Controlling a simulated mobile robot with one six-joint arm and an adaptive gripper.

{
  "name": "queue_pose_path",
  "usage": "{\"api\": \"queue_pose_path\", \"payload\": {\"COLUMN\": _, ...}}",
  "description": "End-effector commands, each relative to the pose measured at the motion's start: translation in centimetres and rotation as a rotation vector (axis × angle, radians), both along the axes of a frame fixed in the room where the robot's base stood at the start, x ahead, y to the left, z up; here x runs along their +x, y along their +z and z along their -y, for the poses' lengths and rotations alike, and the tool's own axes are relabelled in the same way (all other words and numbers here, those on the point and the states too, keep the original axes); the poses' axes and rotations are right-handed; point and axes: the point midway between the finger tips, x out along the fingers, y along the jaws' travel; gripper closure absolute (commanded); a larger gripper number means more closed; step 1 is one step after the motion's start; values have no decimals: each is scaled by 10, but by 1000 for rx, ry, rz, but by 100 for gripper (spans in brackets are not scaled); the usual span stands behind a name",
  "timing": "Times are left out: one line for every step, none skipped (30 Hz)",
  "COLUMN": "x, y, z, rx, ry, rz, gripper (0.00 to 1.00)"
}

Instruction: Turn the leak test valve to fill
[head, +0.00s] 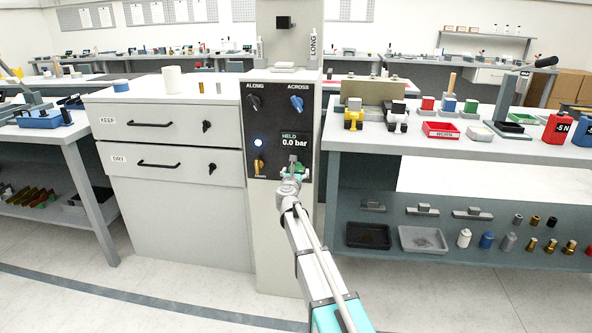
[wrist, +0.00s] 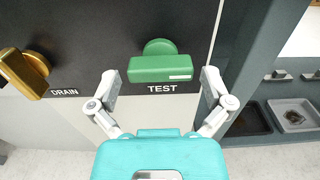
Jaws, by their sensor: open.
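The leak test valve has a green bar handle (wrist: 160,69) on a round green boss, on the dark panel above the word TEST. The bar lies roughly level, with a small white mark at its right end. My gripper (wrist: 159,84) is open in the wrist view, one finger left and one right of the handle, with a gap on each side. In the head view my gripper (head: 291,178) is at the lower right of the panel (head: 268,105) and partly hides the green handle. No word "fill" is readable.
A brass handle (wrist: 24,72), marked DRAIN, is left of the green one. Above are a black ALONG knob (head: 254,103), a blue ACROSS knob (head: 297,103), a lit lamp (head: 258,142) and a display (head: 294,141) reading HELD 0.0 bar. A bench (head: 430,143) stands close right.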

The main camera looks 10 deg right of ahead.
Motion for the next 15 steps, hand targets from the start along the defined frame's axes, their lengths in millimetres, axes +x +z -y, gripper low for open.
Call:
{"api": "queue_pose_path", "payload": {"x": 7, "y": 0, "z": 2, "rx": 0, "ry": 0, "rz": 0, "gripper": 0}}
{"api": "queue_pose_path", "payload": {"x": 9, "y": 0, "z": 2, "rx": 0, "ry": 0, "rz": 0, "gripper": 0}}
{"api": "queue_pose_path", "payload": {"x": 12, "y": 0, "z": 3, "rx": 0, "ry": 0, "rz": 0, "gripper": 0}}
{"api": "queue_pose_path", "payload": {"x": 13, "y": 0, "z": 4, "rx": 0, "ry": 0, "rz": 0, "gripper": 0}}
{"api": "queue_pose_path", "payload": {"x": 15, "y": 0, "z": 4, "rx": 0, "ry": 0, "rz": 0, "gripper": 0}}
{"api": "queue_pose_path", "payload": {"x": 16, "y": 0, "z": 5, "rx": 0, "ry": 0, "rz": 0, "gripper": 0}}
{"api": "queue_pose_path", "payload": {"x": 17, "y": 0, "z": 5, "rx": 0, "ry": 0, "rz": 0, "gripper": 0}}
{"api": "queue_pose_path", "payload": {"x": 17, "y": 0, "z": 5, "rx": 0, "ry": 0, "rz": 0, "gripper": 0}}
{"api": "queue_pose_path", "payload": {"x": 18, "y": 0, "z": 6, "rx": 0, "ry": 0, "rz": 0, "gripper": 0}}
{"api": "queue_pose_path", "payload": {"x": 18, "y": 0, "z": 6, "rx": 0, "ry": 0, "rz": 0, "gripper": 0}}
{"api": "queue_pose_path", "payload": {"x": 18, "y": 0, "z": 6, "rx": 0, "ry": 0, "rz": 0, "gripper": 0}}
{"api": "queue_pose_path", "payload": {"x": 18, "y": 0, "z": 6, "rx": 0, "ry": 0, "rz": 0, "gripper": 0}}
{"api": "queue_pose_path", "payload": {"x": 17, "y": 0, "z": 6, "rx": 0, "ry": 0, "rz": 0, "gripper": 0}}
{"api": "queue_pose_path", "payload": {"x": 17, "y": 0, "z": 6, "rx": 0, "ry": 0, "rz": 0, "gripper": 0}}
{"api": "queue_pose_path", "payload": {"x": 17, "y": 0, "z": 6, "rx": 0, "ry": 0, "rz": 0, "gripper": 0}}
